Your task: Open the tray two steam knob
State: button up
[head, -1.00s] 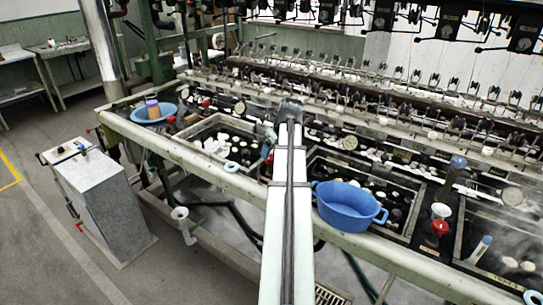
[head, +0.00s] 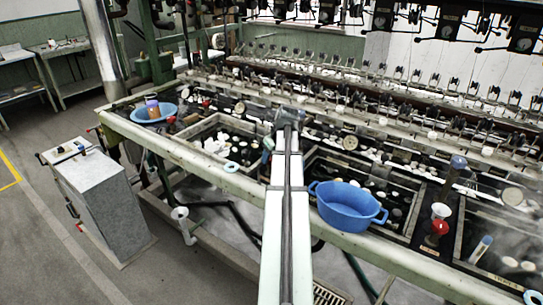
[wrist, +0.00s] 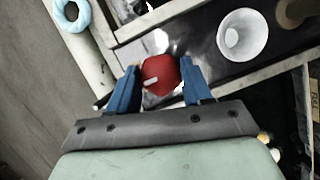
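A red steam knob (wrist: 160,76) with a small white mark sits between the two blue fingers of my gripper (wrist: 161,72) in the wrist view. The fingers stand on opposite sides of it and appear to touch it; their inner faces are partly hidden. In the head view my gripper (head: 269,146) is at the front rim of the basin table, between the left and middle trays, and my arm hides much of it. The middle tray (head: 312,170) lies right of my arm. A label at the wrist view's right edge is only partly readable.
A white funnel (wrist: 243,35) stands close beside the knob. A pale blue ring (wrist: 72,13) lies on the front rail. A blue basin (head: 349,207) sits at the middle tray's front. Another red knob (head: 439,227) stands farther right, under a white cup.

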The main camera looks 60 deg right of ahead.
jog(key=c, duration=0.6)
jog(key=shift+o, duration=0.2)
jog(key=shift+n, duration=0.3)
jog(key=n+y, duration=0.1)
jog(key=n, duration=0.2)
jog(key=shift+d+n+y, duration=0.2)
jog(key=shift+n+y, duration=0.2)
jog(key=n, duration=0.2)
jog(key=n+y, duration=0.1)
jog(key=n, duration=0.1)
jog(key=shift+w+d+n+y, duration=0.1)
jog(key=shift+n+y, duration=0.2)
jog(key=n+g+y, duration=0.1)
jog(key=n, duration=0.3)
jog(key=shift+n+g+y, duration=0.6)
jog(key=shift+n+g, duration=0.3)
jog(key=shift+n, duration=1.2)
